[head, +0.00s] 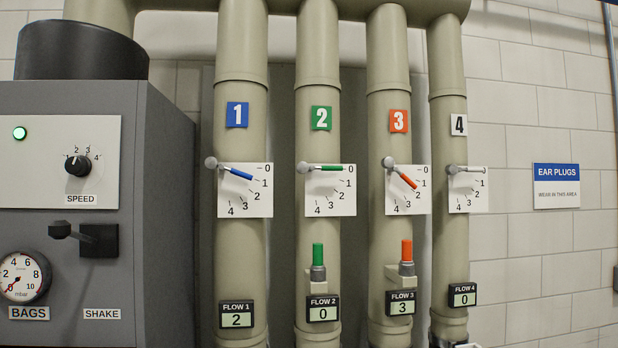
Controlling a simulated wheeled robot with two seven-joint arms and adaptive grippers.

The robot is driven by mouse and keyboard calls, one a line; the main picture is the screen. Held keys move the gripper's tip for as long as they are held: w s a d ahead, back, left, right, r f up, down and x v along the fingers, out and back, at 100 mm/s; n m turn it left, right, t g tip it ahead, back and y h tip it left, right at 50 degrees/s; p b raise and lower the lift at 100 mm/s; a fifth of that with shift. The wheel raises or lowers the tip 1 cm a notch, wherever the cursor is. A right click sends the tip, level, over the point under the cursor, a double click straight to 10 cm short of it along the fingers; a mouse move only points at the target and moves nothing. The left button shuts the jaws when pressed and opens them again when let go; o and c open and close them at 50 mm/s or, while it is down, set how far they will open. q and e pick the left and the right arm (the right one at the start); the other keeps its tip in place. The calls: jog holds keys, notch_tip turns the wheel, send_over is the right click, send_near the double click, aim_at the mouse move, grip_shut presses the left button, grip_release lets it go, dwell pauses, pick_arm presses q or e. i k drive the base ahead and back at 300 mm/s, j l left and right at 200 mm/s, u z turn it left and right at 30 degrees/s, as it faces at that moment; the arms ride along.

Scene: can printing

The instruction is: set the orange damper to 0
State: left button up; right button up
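The orange damper lever (402,175) is on the third pipe, in front of a white scale plate (391,207) marked 0 to 4. It pivots at a grey knob at the plate's upper left. The lever slants down to the right, off the 0 mark, with its tip near the 1 and 2 marks. An orange sign (400,121) with a 3 is above it. The FLOW 3 display (401,308) below reads 3. Neither gripper can be made out in the head view.
The blue lever (238,173) slants slightly down. The green lever (331,168) and the grey lever (467,169) lie near 0. Green (318,255) and orange (407,251) upright handles stand on pipes 2 and 3. A grey machine (165,200) fills the left side.

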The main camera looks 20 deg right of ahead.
aim_at(388, 162)
jog(key=z, duration=1.3)
